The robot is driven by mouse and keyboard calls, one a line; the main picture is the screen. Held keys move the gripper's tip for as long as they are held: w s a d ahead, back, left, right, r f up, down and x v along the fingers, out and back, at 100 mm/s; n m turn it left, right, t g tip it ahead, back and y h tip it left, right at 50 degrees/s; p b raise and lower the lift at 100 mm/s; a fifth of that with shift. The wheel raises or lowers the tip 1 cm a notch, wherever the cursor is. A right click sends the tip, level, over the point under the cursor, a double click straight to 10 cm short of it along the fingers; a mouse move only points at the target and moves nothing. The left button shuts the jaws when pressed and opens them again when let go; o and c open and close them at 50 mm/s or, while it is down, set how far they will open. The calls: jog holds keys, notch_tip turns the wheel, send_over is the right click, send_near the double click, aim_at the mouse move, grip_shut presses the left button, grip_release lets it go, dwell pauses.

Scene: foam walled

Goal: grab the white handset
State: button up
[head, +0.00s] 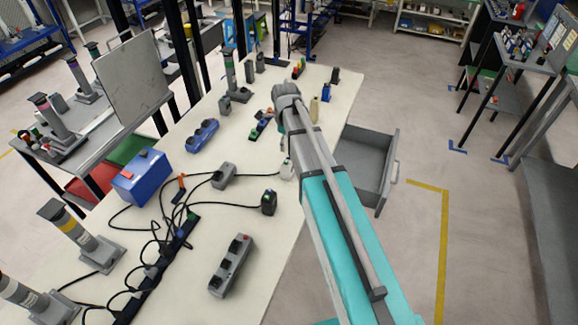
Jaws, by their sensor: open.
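A small white object (287,171) with a dark part stands on the pale tabletop (262,208), right against the left edge of my arm in the head view. It looks like the white handset, but it is small and my arm partly covers it, so I cannot be sure. My arm reaches from the lower right up over the table. My gripper cannot be made out; it seems hidden behind the arm links. How far it is from the white object cannot be told.
Near the white object are a grey socket box (224,176) and a black charger (269,202) with cables. A grey push-button box (231,265) lies closer. A blue button box (203,135) and a blue case (142,176) are left. An open grey drawer (372,165) juts out right.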

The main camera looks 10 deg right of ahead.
aim_at(288, 161)
jog(key=shift+w+r+m, duration=0.25)
jog(key=shift+w+m, duration=0.35)
jog(key=shift+m, duration=0.2)
notch_tip(288, 161, down, 9)
jog(key=b, duration=0.8)
jog(key=shift+r, duration=0.2)
jog(key=shift+f+b, duration=0.1)
jog(key=shift+b, duration=0.2)
jog(key=f+b, duration=0.3)
jog(key=shift+d+f, duration=0.25)
jog(key=shift+d, duration=0.15)
jog(key=shift+f+b, duration=0.75)
jog(key=shift+b, duration=0.25)
